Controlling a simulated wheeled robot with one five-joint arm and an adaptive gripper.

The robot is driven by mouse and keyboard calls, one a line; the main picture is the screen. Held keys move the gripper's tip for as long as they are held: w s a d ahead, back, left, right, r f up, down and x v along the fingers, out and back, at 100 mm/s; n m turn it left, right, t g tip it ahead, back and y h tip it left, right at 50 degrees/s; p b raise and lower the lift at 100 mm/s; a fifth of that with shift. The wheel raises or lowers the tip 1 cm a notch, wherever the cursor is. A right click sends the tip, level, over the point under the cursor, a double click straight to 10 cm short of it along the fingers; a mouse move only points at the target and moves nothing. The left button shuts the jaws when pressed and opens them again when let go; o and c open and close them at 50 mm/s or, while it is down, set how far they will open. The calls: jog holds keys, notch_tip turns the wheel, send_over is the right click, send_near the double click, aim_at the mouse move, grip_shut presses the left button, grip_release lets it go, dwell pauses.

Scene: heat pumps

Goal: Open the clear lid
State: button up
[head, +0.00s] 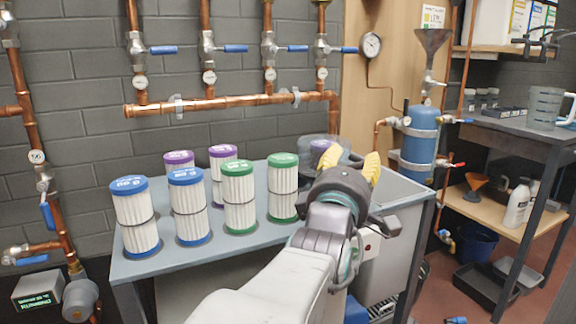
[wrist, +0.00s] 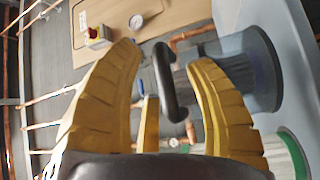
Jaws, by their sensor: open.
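The clear lid (head: 334,141) shows in the head view as a see-through, rounded shape at the right end of the table, partly hidden behind my gripper. A purple-topped thing (head: 320,146) shows beside or through it. In the wrist view the clear lid (wrist: 248,70) is a tinted, see-through round body at the right, with a dark curved handle (wrist: 166,82). My gripper (head: 367,166) has yellow fingers and is open. In the wrist view, the handle appears between the spread fingers of my gripper (wrist: 165,62); I cannot tell whether either finger touches it.
Several white filters with blue, green and purple caps, such as a green one (head: 283,188), stand on the grey table (head: 150,268) to the left. Copper pipes (head: 230,104) with blue-handled valves run along the wall. A blue tank (head: 418,140) stands behind, at right.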

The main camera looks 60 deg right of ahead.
jog(key=shift+o, duration=0.3)
grip_shut()
dwell(0.4)
